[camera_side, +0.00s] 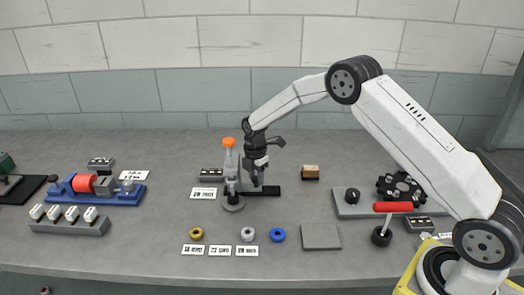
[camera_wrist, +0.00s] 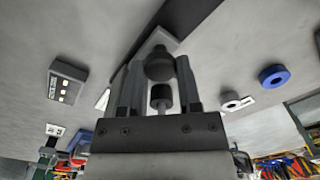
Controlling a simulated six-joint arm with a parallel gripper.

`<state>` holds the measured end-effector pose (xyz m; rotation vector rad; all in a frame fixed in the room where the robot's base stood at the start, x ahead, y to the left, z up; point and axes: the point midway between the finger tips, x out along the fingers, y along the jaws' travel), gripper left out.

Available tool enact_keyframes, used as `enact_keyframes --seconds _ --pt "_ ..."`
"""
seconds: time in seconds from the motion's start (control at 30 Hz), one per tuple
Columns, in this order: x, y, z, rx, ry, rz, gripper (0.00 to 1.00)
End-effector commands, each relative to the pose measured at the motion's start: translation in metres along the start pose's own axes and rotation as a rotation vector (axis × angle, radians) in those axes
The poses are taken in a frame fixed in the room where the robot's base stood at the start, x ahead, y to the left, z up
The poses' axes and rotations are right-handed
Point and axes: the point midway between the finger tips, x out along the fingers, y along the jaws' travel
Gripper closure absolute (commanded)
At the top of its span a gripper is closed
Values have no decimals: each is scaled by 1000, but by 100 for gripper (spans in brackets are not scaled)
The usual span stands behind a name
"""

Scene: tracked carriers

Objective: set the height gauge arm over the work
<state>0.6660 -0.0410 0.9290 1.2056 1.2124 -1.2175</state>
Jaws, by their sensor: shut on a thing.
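The height gauge stands left of centre in the side view, with a grey upright post (camera_side: 230,160), an orange cap (camera_side: 229,142) and a round grey foot (camera_side: 233,204). A flat black bar (camera_side: 268,190) lies on the bench just right of it. My gripper (camera_side: 256,180) points down beside the post, above the bar. In the wrist view my gripper (camera_wrist: 160,75) is shut on a dark rounded knob (camera_wrist: 160,65), with a short black cylinder (camera_wrist: 161,96) closer to the palm. The gauge arm itself is mostly hidden by my fingers. I cannot tell which piece is the work.
Yellow (camera_side: 196,233), grey (camera_side: 248,233) and blue (camera_side: 278,235) rings lie in front, with labels. A red-handled lever (camera_side: 392,207) stands near my arm. Bench between bar and block is clear.

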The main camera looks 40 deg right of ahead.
Motion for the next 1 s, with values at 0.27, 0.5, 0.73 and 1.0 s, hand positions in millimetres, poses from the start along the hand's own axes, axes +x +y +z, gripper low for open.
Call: enact_keyframes --seconds 0.27,0.5,0.73,1.0 --pt "-1 3 -4 -3 4 14 22" --pt "-2 3 -3 -2 3 11 22" --pt "-16 3 -3 -2 3 13 22" --pt "-51 3 -4 -3 3 14 22"
